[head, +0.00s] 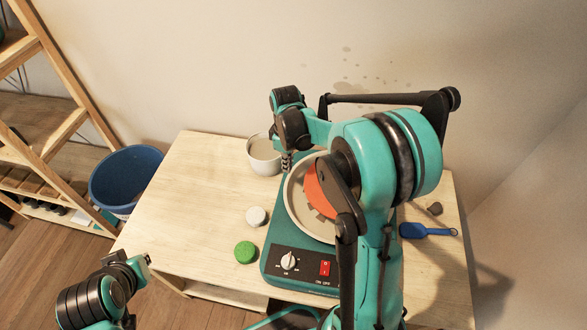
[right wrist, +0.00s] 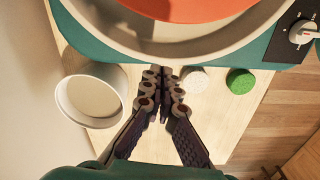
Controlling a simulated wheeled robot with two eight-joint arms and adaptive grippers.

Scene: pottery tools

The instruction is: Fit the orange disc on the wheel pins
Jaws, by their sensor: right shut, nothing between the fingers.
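The orange disc (head: 315,192) lies inside the pale round basin (head: 293,212) of the teal pottery wheel (head: 272,262). My right arm covers much of it in the head view. Its orange edge (right wrist: 185,8) also shows at the top of the right wrist view. I cannot see the wheel pins or tell whether the disc sits on them. My right gripper (right wrist: 163,76) is shut and empty, just outside the basin's rim, beside the white cup; it also shows in the head view (head: 287,162). My left gripper (head: 142,264) is off the table's left front edge, its fingers unclear.
A white cup (head: 264,160) stands behind the wheel's left side. A blue scoop (head: 420,231) and a small dark tool (head: 435,208) lie at right. The table's left part is clear.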

